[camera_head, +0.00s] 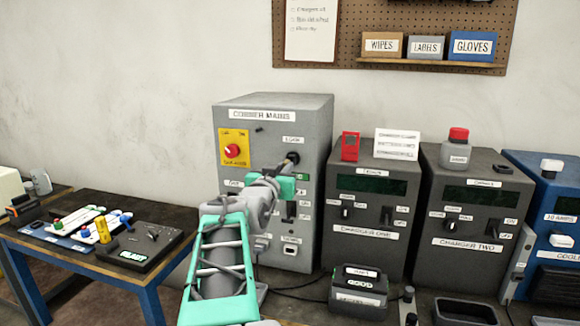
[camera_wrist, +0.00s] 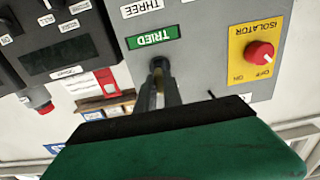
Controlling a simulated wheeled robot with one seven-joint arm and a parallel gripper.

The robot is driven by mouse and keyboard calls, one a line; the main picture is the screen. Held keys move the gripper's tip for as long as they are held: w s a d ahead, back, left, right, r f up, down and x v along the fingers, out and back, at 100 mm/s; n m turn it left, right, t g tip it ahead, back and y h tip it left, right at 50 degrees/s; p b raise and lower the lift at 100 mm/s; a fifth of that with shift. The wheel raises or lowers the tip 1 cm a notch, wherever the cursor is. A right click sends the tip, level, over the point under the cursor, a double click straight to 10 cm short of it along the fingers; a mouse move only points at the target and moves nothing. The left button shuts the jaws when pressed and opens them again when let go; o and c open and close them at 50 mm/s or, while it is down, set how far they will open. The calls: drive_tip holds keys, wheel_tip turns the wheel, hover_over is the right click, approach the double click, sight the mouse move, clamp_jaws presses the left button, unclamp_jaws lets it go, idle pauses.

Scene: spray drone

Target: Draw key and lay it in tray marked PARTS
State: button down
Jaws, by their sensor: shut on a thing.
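My gripper (camera_head: 291,162) is up against the front of the grey cabinet labelled CORNER MAINS (camera_head: 268,115). In the wrist view my gripper's fingers (camera_wrist: 159,92) are shut just below the green TRIED label (camera_wrist: 153,38). They are closed on the key, which is mostly hidden between them. A dark round lock (camera_wrist: 158,64) sits at their tips on the panel. I cannot tell whether the key is still in it. A dark open tray (camera_head: 465,312) stands at the lower right of the head view, but I can read no PARTS mark on it.
A yellow isolator plate with a red knob (camera_head: 232,150) is left of my gripper. Dark charger units (camera_head: 365,205) stand close on the right. A small black box (camera_head: 358,290) stands in front of them. A side table (camera_head: 95,265) with tools is at the left.

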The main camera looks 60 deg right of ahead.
drive_tip(key=a, duration=0.1)
drive_tip(key=a+b, duration=0.2)
drive_tip(key=shift+s, duration=0.25)
idle(0.4)
